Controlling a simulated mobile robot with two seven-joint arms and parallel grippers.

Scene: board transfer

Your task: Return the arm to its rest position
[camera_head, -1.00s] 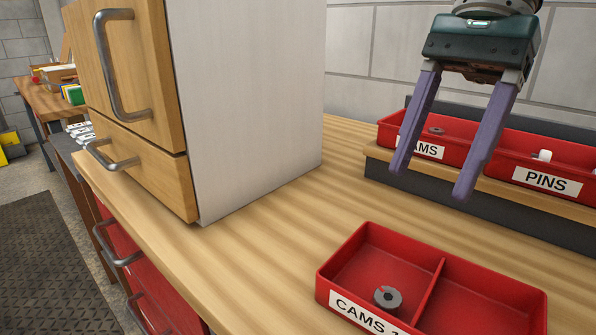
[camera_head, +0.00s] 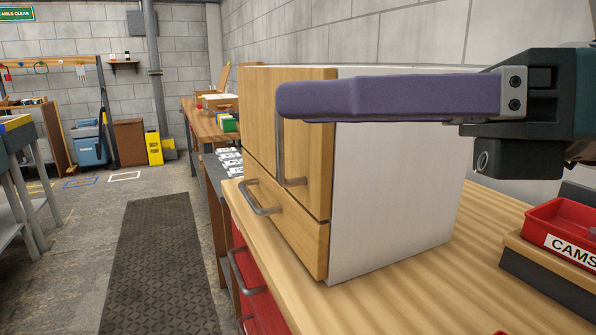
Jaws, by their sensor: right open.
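My right gripper (camera_head: 292,101) reaches in from the right edge, close to the camera. Its purple fingers point left and are seen side-on, so one largely hides the other. No object shows in it. It crosses in front of the upper part of the wooden cabinet (camera_head: 400,190) and hides some of its door. My left gripper is not in view.
The cabinet stands on the wooden workbench (camera_head: 420,280), with door and drawer handles facing left. A red bin labelled CAMS (camera_head: 565,248) is at the right edge. A dark floor mat (camera_head: 160,265) and open floor lie left. A yellow sign (camera_head: 153,148) stands farther back.

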